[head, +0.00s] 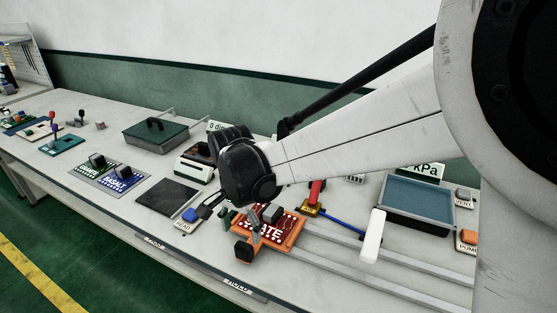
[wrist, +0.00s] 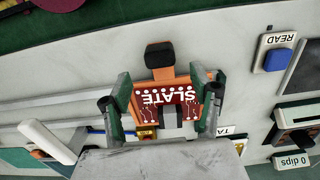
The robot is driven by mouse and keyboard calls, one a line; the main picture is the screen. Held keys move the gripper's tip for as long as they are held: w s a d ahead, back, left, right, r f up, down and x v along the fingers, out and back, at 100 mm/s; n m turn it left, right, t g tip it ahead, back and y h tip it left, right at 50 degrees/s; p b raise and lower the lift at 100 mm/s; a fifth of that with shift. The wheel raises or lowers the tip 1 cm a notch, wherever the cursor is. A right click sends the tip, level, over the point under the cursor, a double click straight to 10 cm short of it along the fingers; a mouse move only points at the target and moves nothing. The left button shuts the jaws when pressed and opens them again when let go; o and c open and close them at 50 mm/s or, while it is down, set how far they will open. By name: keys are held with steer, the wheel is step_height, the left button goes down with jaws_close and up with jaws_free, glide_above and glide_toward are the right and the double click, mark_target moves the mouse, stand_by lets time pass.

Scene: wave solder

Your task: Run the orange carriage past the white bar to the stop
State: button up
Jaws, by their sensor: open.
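The orange carriage (head: 291,241) sits at the left end of two grey rails (head: 370,268) and carries a dark red board (head: 276,232) marked SLATE. A black knob (head: 243,251) stands at its front edge; it also shows in the wrist view (wrist: 159,54). The white bar (head: 373,236) stands slanted across the rails to the right; the wrist view shows it at lower left (wrist: 47,141). My gripper (wrist: 166,100) is open above the carriage, its fingers apart on either side of the board. I cannot tell whether they touch it. I cannot make out the stop.
A blue READ button (head: 190,215) and a dark pad (head: 167,196) lie left of the carriage. A teal-floored basin (head: 418,204) stands behind the rails at right, with a PUMP button (head: 467,237) beside it. More boards (head: 112,178) lie farther left. My arm hides part of the bench.

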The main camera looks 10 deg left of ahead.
mark_target(244, 246)
step_height(244, 246, down, 8)
steer(key=shift+r+b, duration=0.1)
steer(key=shift+b, duration=0.25)
jaws_close()
stand_by(0.4)
